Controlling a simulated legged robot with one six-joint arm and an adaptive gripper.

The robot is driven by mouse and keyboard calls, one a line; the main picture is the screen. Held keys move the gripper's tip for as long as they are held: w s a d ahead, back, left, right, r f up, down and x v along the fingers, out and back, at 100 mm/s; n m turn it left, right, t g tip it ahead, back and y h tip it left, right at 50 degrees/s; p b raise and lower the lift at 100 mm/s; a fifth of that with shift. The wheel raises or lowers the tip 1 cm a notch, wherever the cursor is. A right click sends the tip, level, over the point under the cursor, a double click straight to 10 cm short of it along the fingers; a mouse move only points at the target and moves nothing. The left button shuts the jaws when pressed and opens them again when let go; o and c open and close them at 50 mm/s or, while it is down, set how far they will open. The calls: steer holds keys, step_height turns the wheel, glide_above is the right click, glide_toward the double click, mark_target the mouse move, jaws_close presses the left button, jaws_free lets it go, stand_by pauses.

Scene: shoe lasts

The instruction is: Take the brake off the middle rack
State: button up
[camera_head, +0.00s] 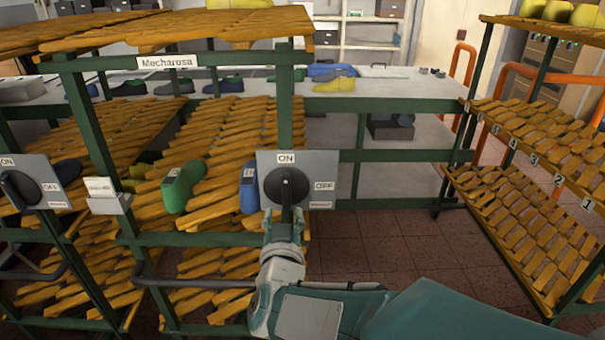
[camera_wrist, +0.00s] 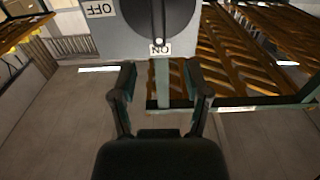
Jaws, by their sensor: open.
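The wrist view shows the panel upside down, with the knob (camera_wrist: 150,14) pointing to the ON label (camera_wrist: 160,49). My gripper (camera_head: 284,218) is just below the knob, and it also shows in the wrist view (camera_wrist: 163,82). It is open and empty, with its fingers apart and facing the knob.
A green shoe last (camera_head: 183,187) and a blue one (camera_head: 249,187) rest on the rack left of the panel. A second switch panel (camera_head: 50,180) is at far left. Another rack (camera_head: 540,150) stands at right. Tiled floor (camera_head: 390,245) is open between the racks.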

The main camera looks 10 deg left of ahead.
mark_target(286, 187)
steer(key=x, duration=0.9)
steer(key=shift+w+a, duration=0.15)
steer(key=shift+w, duration=0.5)
steer(key=shift+d, duration=0.2)
steer(key=shift+a, duration=0.1)
jaws_close()
